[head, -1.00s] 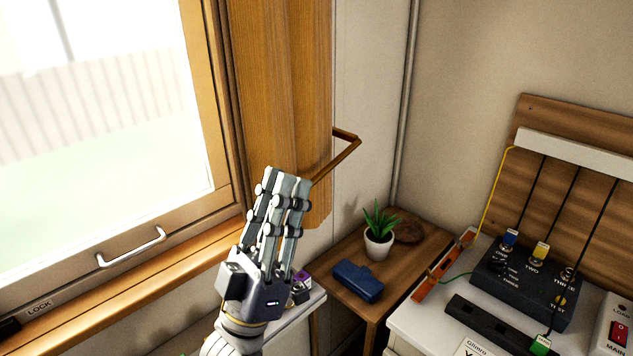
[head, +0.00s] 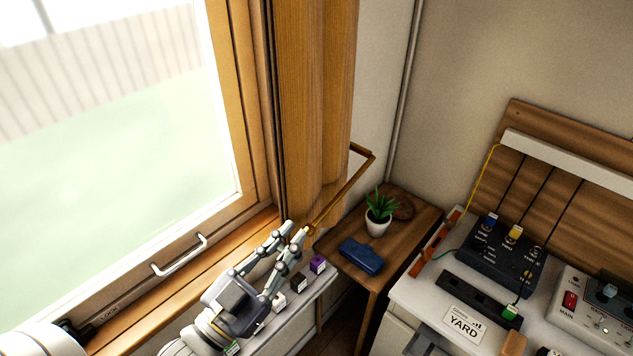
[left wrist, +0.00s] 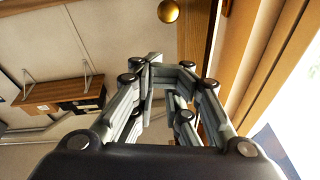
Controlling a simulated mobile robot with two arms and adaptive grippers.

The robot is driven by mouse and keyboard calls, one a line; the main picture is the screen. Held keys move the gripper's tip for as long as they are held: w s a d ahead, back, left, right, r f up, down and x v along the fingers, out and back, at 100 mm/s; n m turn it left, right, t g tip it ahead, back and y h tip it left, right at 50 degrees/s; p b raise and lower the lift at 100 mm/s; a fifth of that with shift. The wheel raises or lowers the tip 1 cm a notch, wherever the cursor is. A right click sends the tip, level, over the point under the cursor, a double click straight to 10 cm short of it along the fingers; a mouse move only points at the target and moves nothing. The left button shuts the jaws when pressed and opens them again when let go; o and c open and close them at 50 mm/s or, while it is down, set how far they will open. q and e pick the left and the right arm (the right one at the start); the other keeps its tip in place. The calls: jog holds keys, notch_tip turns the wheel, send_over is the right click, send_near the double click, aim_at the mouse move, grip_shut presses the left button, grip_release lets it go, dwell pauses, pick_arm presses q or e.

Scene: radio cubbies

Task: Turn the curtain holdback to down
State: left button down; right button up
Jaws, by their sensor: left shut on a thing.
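The curtain holdback (head: 343,190) is a thin brass-brown bar. It leaves the wall beside the brown curtain (head: 312,110), bends, and slants down toward the front left in the head view. My left gripper (head: 297,230) is at its lower front end, below the curtain, with a fingertip against the bar. The gripper is shut on the holdback, though the contact is partly hidden by the fingers. In the left wrist view the fingers (left wrist: 168,68) reach forward, and a round brass knob (left wrist: 168,11) shows beyond their tips. My right gripper is out of view.
The window (head: 110,130) with its white handle (head: 180,256) is on the left. A small table (head: 415,222) with a potted plant (head: 379,212) and a blue case (head: 361,256) stands right of the holdback. A control desk (head: 410,300) is farther right. Small cubes line a narrow ledge below the gripper.

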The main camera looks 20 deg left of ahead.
aim_at(328, 211)
pick_arm(q)
jog(key=w+d+p, duration=0.1)
jog(key=w, duration=0.2)
jog(key=w+d+p, duration=0.1)
jog(key=w+p, duration=0.1)
jog(key=w, duration=0.2)
jog(key=w+d+p, duration=0.1)
jog(key=w+p, duration=0.1)
jog(key=w, duration=0.1)
jog(key=shift+w+f, duration=0.15)
jog(key=shift+w, duration=0.1)
jog(key=shift+w+f+p, duration=0.3)
jog(key=shift+f+p, duration=0.05)
jog(key=shift+f, duration=0.3)
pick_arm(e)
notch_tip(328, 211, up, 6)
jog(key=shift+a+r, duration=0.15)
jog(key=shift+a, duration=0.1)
pick_arm(q)
jog(key=shift+f+b, duration=0.15)
jog(key=shift+b, duration=0.2)
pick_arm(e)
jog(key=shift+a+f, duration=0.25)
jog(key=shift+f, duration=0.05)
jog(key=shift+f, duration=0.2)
